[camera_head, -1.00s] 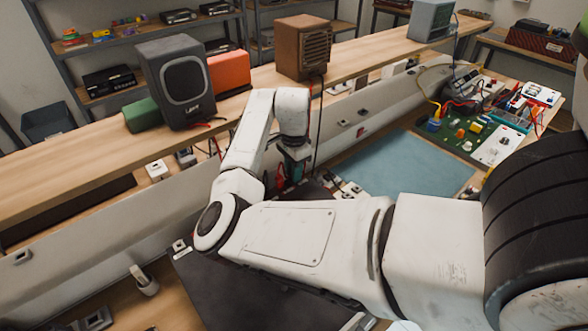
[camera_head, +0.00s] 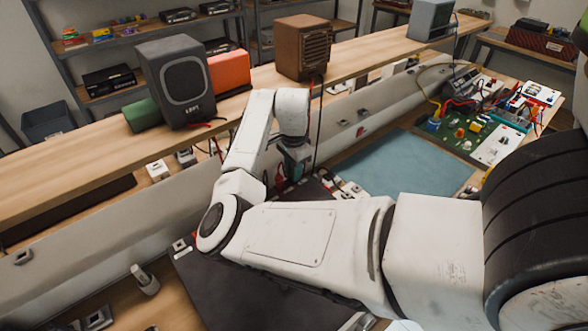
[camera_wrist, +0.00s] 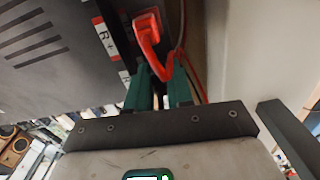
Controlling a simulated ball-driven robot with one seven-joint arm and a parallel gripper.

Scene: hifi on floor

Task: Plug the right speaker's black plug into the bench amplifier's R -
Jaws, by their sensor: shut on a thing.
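In the wrist view the dark, vented amplifier (camera_wrist: 45,55) fills the upper left, with a red-edged "R +" label (camera_wrist: 104,38). A red plug (camera_wrist: 148,28) sits at the amplifier's edge beside that label, its red lead looping in front of my fingers. My gripper (camera_wrist: 165,78), with green fingers, is shut on the black plug, which is mostly hidden between them. The fingers are close to the amplifier's edge, near a second, partly covered white label; contact cannot be told. In the head view my gripper (camera_head: 294,172) is below the brown speaker (camera_head: 303,48), whose black cable (camera_head: 319,120) hangs down beside it.
A dark grey speaker (camera_head: 176,82) stands on the wooden shelf (camera_head: 75,165), left of an orange box (camera_head: 229,70). A blue mat (camera_head: 392,162) lies clear to the right. A green circuit board (camera_head: 462,130) with parts and wires is beyond it.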

